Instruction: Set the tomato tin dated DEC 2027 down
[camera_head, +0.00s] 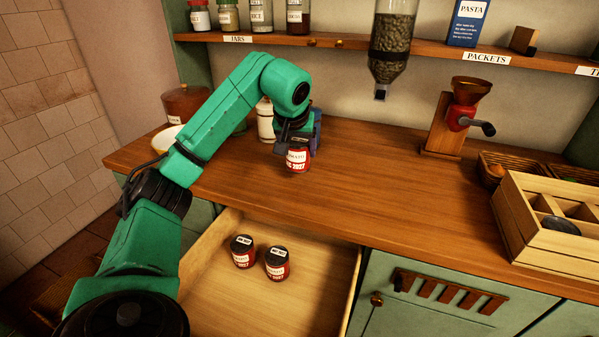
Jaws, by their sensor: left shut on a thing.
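My left gripper (297,140) is shut on a small tomato tin (298,160) with a red and white label. The part of its date that shows ends in 2027; the month is partly unclear. The tin is upright, at or just above the wooden worktop (380,190); I cannot tell if its base touches. The gripper covers its top. Two similar dark-lidded red tins stand in the open drawer below, one on the left (243,252) and one on the right (277,263). My right gripper is not in view.
The open drawer (325,300) juts out below the worktop. A white jar (266,122) stands just behind and left of the held tin. A hopper (392,45) hangs above. A grinder (458,120) and a wooden crate (540,255) stand to the right. The worktop's middle is clear.

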